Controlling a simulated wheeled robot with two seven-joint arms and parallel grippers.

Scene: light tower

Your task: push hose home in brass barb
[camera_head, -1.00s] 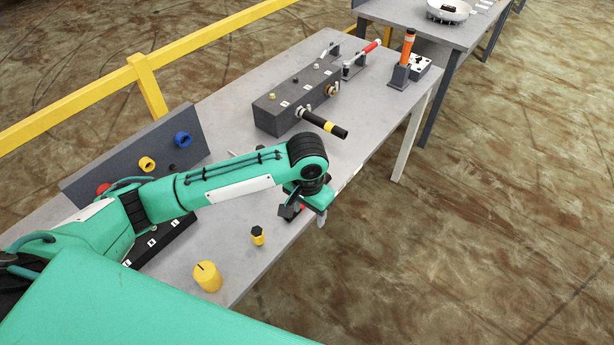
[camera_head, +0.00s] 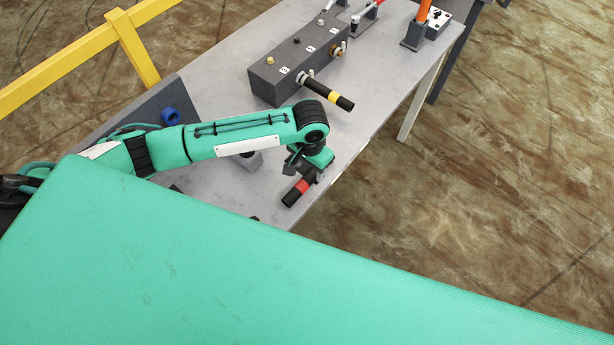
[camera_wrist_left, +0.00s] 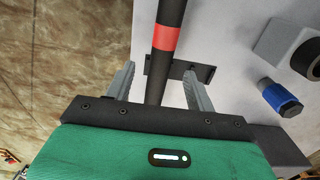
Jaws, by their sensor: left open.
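A black hose with a red band (camera_head: 298,189) lies at the table's front edge, under my left gripper (camera_head: 312,172). In the left wrist view the hose (camera_wrist_left: 165,38) runs between the two spread fingers of my left gripper (camera_wrist_left: 158,85), with gaps on both sides. A brass barb (camera_head: 337,50) sticks out of the grey block (camera_head: 268,84) farther back, and nothing is seen on it. A second black hose, with a yellow band (camera_head: 333,97), sits at a silvery fitting on the same block. My right gripper is not in view.
In the left wrist view a dark crossbar (camera_wrist_left: 203,73) lies behind the hose, and a blue-capped piece (camera_wrist_left: 281,98) stands right. An orange-topped post (camera_head: 424,12) is at the back. A blue ring (camera_head: 170,116) is on the left panel. Bare tabletop (camera_head: 385,85) lies right of the block.

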